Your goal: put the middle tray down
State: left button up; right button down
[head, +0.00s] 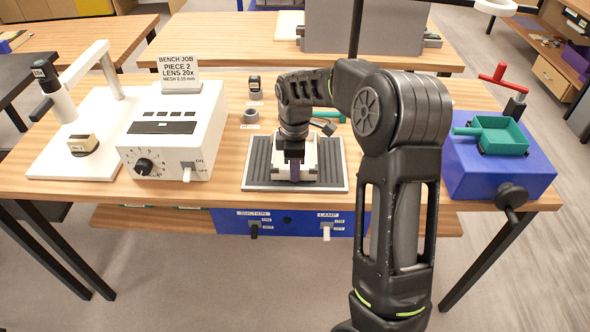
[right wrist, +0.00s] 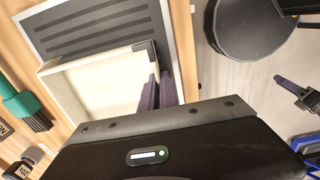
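A cream, open tray (right wrist: 95,85) is over the grey ribbed mat (right wrist: 90,25) in the middle of the bench. In the head view the tray (head: 309,158) is partly hidden by my right arm, and the mat (head: 258,170) shows around it. My right gripper (right wrist: 158,90) has its purple fingers on either side of the tray's near wall, close against it; it also shows in the head view (head: 294,170). I cannot tell whether the tray touches the mat. My left gripper (right wrist: 288,85) seems to show at the right wrist view's edge, away from the bench; its opening is unclear.
A white control box (head: 175,135) with a dial and a sign stands left of the mat, beside a microscope-like stand (head: 75,115). A blue unit (head: 500,172) with a green tray (head: 497,135) stands at the right. Small jars (head: 250,116) sit behind the mat.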

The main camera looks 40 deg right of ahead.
jog(key=c, duration=1.6)
grip_release()
jog(key=shift+f, duration=0.1)
notch_tip(320, 180, up, 12)
jog(key=shift+r+b, duration=0.15)
jog(key=shift+b, duration=0.25)
